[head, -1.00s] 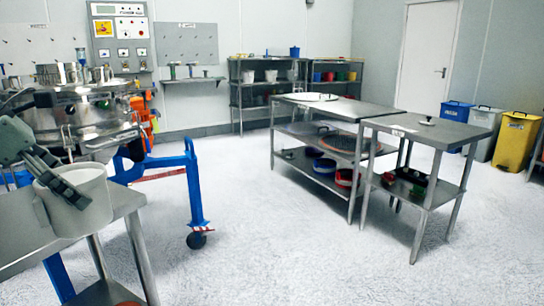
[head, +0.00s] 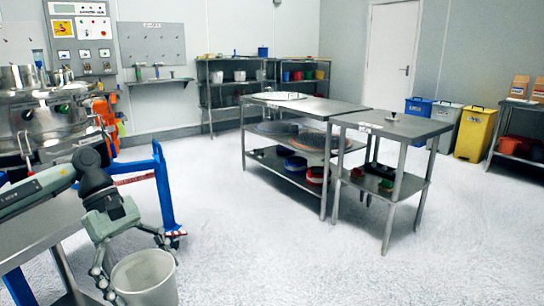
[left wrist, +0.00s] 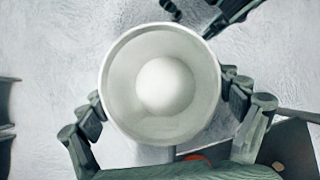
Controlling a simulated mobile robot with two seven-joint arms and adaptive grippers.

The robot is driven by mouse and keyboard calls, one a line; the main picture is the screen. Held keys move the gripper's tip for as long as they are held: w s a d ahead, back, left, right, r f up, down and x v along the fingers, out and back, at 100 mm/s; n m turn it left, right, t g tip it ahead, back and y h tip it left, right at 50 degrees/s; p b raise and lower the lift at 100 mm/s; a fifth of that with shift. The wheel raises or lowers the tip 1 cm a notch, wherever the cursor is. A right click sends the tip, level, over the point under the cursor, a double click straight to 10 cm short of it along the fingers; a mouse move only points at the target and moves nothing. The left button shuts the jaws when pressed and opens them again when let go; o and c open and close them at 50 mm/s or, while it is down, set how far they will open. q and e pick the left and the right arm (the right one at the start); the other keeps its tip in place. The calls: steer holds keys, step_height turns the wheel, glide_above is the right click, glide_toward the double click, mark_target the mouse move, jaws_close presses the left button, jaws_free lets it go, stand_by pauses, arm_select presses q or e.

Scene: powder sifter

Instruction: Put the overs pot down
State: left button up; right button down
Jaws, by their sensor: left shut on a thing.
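The overs pot (head: 146,278) is a pale grey-white bucket, low at the lower left of the head view. My left gripper (head: 112,275) is shut on it and holds it upright, out past the corner of the steel table at left. In the left wrist view I look down into the pot (left wrist: 122,85), with gripper fingers on both sides of it. A rounded white shape shows inside; I cannot tell if it is contents or the pot's base. The pot's underside is cut off in the head view. My right gripper is not in view.
A steel table (head: 35,235) stands at left, by the sifter (head: 50,125) and its blue wheeled frame (head: 166,190). Two steel tables (head: 340,108) (head: 425,128) stand in the middle. Blue, grey and yellow bins (head: 475,135) line the back right. The floor (head: 270,240) between is clear.

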arm_select(q)
steer(key=d+f+m+g+y, duration=0.3)
steer(key=d+m+y, duration=0.3)
steer(key=m, duration=0.6)
steer(key=shift+s+d+f+m+g, duration=0.15)
steer(key=shift+d+f+m+g, duration=0.25)
steer(key=shift+d, duration=0.65)
steer(key=shift+r, duration=0.15)
